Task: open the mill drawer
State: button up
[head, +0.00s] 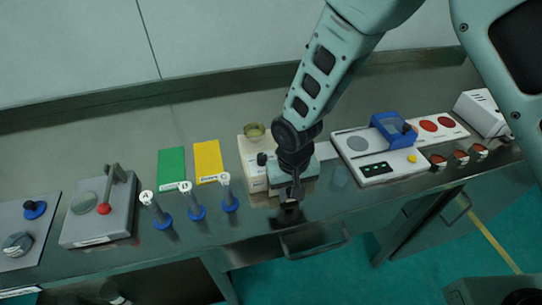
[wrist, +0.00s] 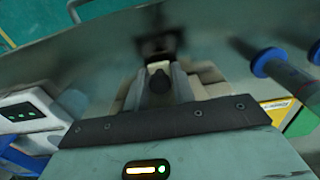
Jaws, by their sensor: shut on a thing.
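The mill (head: 252,165) is a cream box with a round cup on top and a dark knob on its front. It stands mid-counter, partly hidden behind my gripper. My gripper (head: 290,194) points down at the counter's front edge, just in front of the mill. In the wrist view, my gripper (wrist: 158,82) is shut on a small dark rounded knob, seen between the fingers; it appears to be the mill drawer's knob. A cream part of the mill (wrist: 208,82) shows beside the fingers. The drawer itself is mostly hidden, and I cannot tell how far it stands out.
Blue-based posts (head: 197,212) stand left of my gripper, with green (head: 171,168) and yellow (head: 208,160) cards behind. A white panel device (head: 375,165) lies to the right. A bar handle (head: 315,242) juts from the counter's front below. The floor in front is open.

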jog(key=shift+s+d, duration=0.15)
jog(key=shift+s, duration=0.4)
jog(key=shift+s+d, duration=0.15)
jog(key=shift+s, duration=0.5)
jog(key=shift+s+d, duration=0.3)
jog(key=shift+s, duration=0.6)
jog(key=shift+s+d, duration=0.25)
jog(key=shift+s, duration=0.65)
